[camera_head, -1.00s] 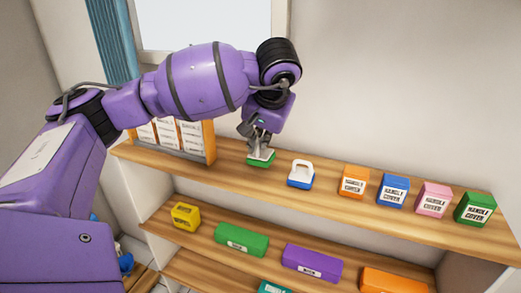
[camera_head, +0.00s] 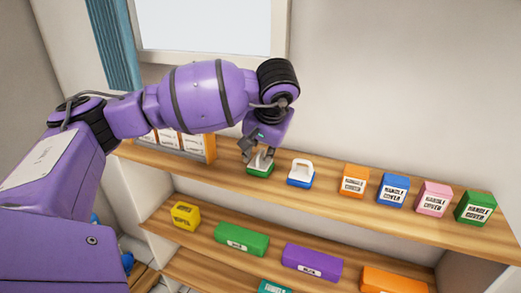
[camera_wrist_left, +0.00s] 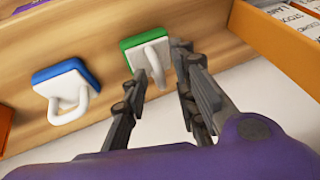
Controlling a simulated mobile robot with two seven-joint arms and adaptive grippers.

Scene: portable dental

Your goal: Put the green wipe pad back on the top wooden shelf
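The green wipe pad (camera_head: 259,170), with a white top and a white loop handle, rests flat on the top wooden shelf (camera_head: 330,191). The same green pad shows in the left wrist view (camera_wrist_left: 133,42). My left gripper (camera_head: 259,153) is just above the pad, its fingers spread apart around the handle. In the left wrist view the open fingers (camera_wrist_left: 160,62) stand to either side of the handle with gaps, not pinching it. In the head view the fingers partly hide the handle. My right gripper is not in view.
A blue wipe pad (camera_head: 300,174) sits just right of the green one. An orange box holder (camera_head: 209,142) stands to its left. Orange (camera_head: 354,181), blue (camera_head: 393,190), pink and green boxes line the right. A lower shelf (camera_head: 165,228) holds several coloured boxes.

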